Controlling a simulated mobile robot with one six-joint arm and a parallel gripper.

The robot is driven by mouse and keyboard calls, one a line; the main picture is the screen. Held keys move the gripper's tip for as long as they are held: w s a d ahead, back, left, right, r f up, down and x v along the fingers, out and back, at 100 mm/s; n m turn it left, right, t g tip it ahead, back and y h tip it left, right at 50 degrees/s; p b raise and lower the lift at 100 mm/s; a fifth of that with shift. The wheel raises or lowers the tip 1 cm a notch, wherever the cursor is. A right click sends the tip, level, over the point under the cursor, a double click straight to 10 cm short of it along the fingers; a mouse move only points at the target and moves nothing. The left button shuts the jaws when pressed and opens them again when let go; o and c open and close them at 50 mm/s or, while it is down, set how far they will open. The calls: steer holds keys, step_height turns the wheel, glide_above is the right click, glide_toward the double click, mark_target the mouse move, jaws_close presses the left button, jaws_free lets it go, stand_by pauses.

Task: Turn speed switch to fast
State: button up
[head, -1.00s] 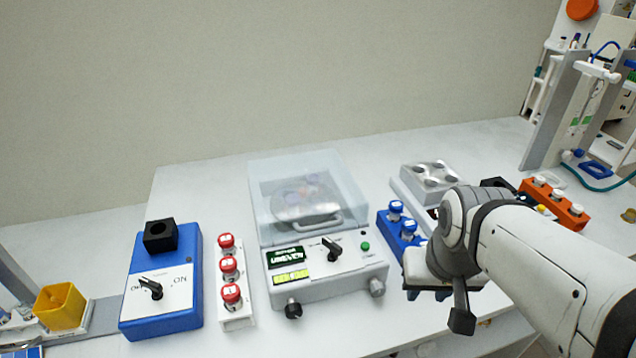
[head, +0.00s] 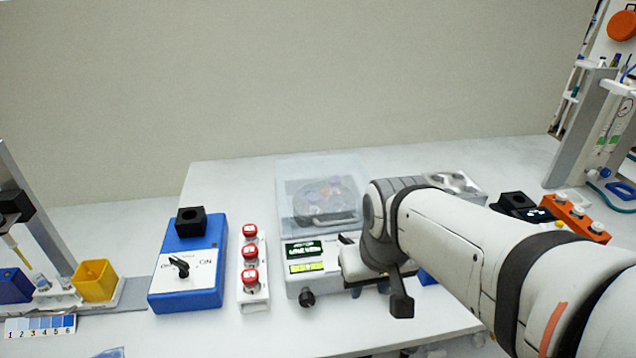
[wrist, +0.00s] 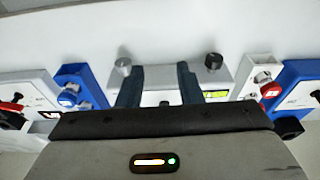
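The grey machine with a clear lid (head: 322,200) stands mid-table. Its front panel has a green and a yellow display (head: 306,267) and a black knob (head: 307,297). Its rotary switch, seen earlier right of the displays, is now mostly hidden behind my arm, and its setting cannot be read. My gripper (head: 370,288) is in front of the panel's right part. In the wrist view my gripper (wrist: 158,76) is open, with two dark fingers apart and the panel (wrist: 158,82) behind and between them. I cannot tell whether they touch it.
A yellow bin (head: 96,281) is at far left. An orange rack (head: 577,218) is at right. The table behind the machine is clear.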

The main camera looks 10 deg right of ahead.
steer(key=w+r+n+g+p, duration=0.1)
steer(key=w+r+n+p, duration=0.3)
steer(key=w, duration=0.3)
step_height(320, 180, up, 2)
steer(key=n+g+p, duration=0.1)
steer(key=p, duration=0.2)
glide_above(347, 238)
steer(key=shift+s, duration=0.2)
steer(key=shift+w+f+n, duration=0.1)
steer(key=shift+w+n, duration=0.1)
steer(key=shift+n, duration=0.1)
step_height(347, 238, down, 8)
steer(key=shift+r, duration=0.15)
steer(key=shift+c, duration=0.4)
jaws_close()
